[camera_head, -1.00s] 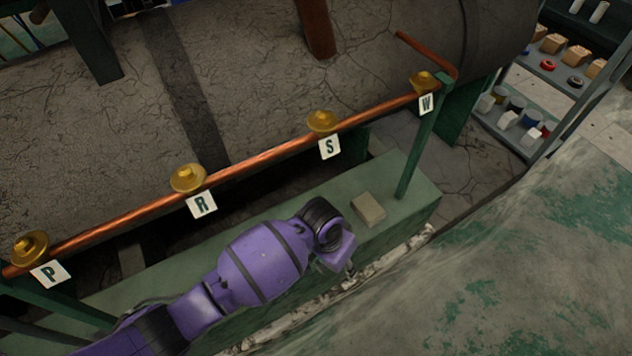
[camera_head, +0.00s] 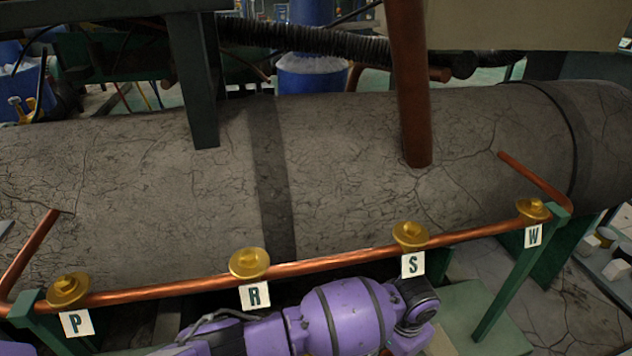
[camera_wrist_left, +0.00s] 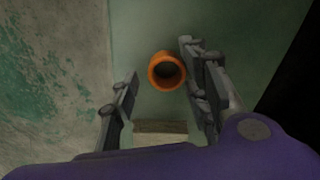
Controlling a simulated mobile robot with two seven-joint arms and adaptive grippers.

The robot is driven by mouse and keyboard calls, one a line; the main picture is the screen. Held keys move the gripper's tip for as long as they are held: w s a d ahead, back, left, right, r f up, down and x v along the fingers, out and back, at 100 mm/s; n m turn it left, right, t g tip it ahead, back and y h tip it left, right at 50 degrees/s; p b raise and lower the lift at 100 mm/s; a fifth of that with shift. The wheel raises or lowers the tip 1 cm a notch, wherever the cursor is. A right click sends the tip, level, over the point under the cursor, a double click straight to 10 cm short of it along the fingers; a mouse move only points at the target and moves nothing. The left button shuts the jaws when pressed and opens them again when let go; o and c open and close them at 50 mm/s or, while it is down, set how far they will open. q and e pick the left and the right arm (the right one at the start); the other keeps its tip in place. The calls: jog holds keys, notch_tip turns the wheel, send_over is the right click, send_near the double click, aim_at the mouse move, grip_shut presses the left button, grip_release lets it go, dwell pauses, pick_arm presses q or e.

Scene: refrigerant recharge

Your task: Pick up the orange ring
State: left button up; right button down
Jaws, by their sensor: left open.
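The orange ring (camera_wrist_left: 154,70) lies on a green surface in the left wrist view, with its dark hollow facing the camera. It does not show in the head view. My left gripper (camera_wrist_left: 159,62) is open and empty. Its fingers stand to either side of the ring in the picture, with the ring closer to the right finger. I cannot tell how high the fingertips are above it. In the head view my purple left arm comes in low, and its fingers are hidden. My right gripper is in neither view.
A beige block (camera_wrist_left: 160,127) shows below the ring in the wrist view. A copper pipe (camera_head: 330,258) with brass valves marked P, R (camera_head: 249,263), S (camera_head: 410,235) and W runs in front of a large grey cylinder (camera_head: 345,150), behind my arm. A green post (camera_head: 510,285) stands at right.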

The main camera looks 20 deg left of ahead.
pick_arm(q)
jog(key=shift+w+f, duration=0.15)
jog(key=shift+f, duration=0.5)
jog(key=shift+r, duration=0.1)
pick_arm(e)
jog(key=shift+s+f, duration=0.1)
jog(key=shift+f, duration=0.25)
pick_arm(q)
jog(key=shift+c, duration=0.4)
jog(key=shift+d, duration=0.1)
jog(key=c, duration=0.7)
jog(key=shift+r, duration=0.15)
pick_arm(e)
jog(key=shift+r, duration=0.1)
